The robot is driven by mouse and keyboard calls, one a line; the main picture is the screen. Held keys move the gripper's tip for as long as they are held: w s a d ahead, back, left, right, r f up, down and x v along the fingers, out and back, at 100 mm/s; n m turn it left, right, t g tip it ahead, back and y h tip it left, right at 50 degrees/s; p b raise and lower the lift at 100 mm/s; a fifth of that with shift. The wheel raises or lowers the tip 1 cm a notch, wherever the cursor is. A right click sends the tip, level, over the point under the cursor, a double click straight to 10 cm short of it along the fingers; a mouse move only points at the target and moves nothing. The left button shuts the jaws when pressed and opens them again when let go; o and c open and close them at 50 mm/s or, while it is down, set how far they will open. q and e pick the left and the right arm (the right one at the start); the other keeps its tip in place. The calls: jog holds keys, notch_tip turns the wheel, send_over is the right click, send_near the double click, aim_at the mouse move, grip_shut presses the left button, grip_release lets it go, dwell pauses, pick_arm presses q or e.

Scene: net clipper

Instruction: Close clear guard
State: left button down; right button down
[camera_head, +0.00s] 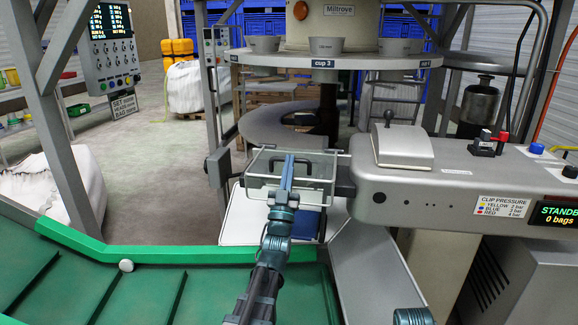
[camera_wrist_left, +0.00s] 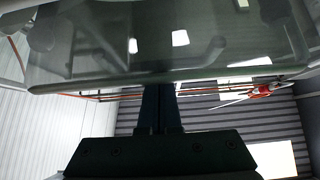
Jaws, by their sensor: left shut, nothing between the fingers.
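The clear guard (camera_head: 318,165) is a see-through panel with a pale frame, at the left end of the grey clipper machine. How far it stands open I cannot tell. My left gripper (camera_head: 288,165) is shut and empty, and its fingers overlap the guard in the head view. In the left wrist view the guard (camera_wrist_left: 90,60) spans the top as a glassy sheet. The fingertips (camera_wrist_left: 160,88) of the left gripper reach its lower edge there; whether they touch it I cannot tell. My right gripper is out of view.
The grey clipper housing (camera_head: 400,189) with its white lever cover (camera_head: 403,146) stands right of the guard. A round cup table (camera_head: 325,61) is behind. A green conveyor (camera_head: 110,285) with a raised edge lies front left. A control panel (camera_head: 105,50) stands at upper left.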

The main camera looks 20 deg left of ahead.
pick_arm(q)
jog(key=shift+w, duration=0.1)
jog(key=shift+r+p, duration=0.6)
jog(key=shift+p, duration=0.15)
jog(key=s+r+b+v, duration=0.1)
jog(key=b+v, duration=0.4)
jog(key=v, duration=0.4)
jog(key=shift+r, duration=0.1)
